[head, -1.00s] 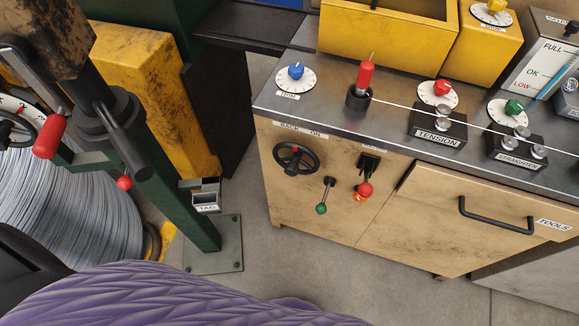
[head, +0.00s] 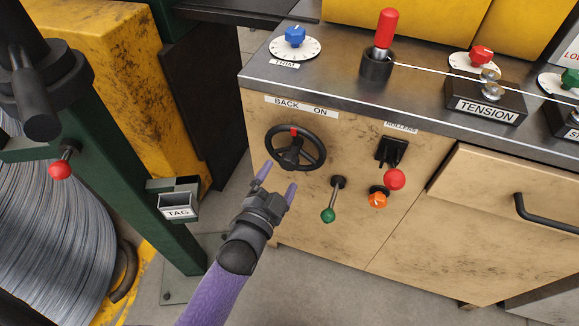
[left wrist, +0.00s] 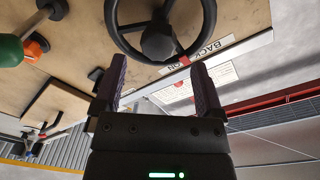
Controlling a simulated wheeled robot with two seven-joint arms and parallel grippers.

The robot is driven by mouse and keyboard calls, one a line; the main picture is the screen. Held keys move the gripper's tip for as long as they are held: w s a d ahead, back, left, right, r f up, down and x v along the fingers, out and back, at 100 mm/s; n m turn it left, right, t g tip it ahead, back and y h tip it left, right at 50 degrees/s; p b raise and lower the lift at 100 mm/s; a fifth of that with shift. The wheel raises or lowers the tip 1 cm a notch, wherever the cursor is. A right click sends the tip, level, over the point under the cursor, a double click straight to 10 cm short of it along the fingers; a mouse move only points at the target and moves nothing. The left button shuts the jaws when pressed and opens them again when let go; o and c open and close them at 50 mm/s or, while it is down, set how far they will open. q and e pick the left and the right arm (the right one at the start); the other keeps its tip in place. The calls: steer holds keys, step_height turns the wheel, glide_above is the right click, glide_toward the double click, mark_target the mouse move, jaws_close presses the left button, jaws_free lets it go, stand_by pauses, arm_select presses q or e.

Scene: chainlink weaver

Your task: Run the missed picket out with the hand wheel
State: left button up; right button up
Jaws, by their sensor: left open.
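The black hand wheel (head: 295,149) with a red mark at its top is on the front of the wooden cabinet, under a BACK / ON label (head: 300,106). My left gripper (head: 276,181) is open, just below and left of the wheel in the head view. In the left wrist view the wheel (left wrist: 160,43) sits ahead of the two spread fingers (left wrist: 158,85), with its rim and hub near the space between them; I cannot tell whether they touch it. No picket can be made out clearly. My right gripper is not in view.
Right of the wheel are a green-knobbed lever (head: 328,215), a red-knobbed rollers lever (head: 394,179) and an orange knob (head: 377,199). A blue trim dial (head: 295,37) and a red-handled tool (head: 386,30) in a black cup stand above. A TAG holder (head: 177,205) is on the green post at left.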

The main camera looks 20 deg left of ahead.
mark_target(287, 167)
arm_select(q)
steer(key=w, duration=0.2)
steer(key=w+b, duration=0.1)
steer(key=w, duration=0.1)
steer(key=shift+w+d+f, duration=0.15)
steer(key=shift+w+d, duration=0.05)
steer(key=shift+w, duration=0.2)
steer(key=shift+w+b, duration=0.2)
steer(key=shift+b, duration=0.1)
steer(key=shift+w, duration=0.15)
steer(key=c, duration=1.1)
jaws_close()
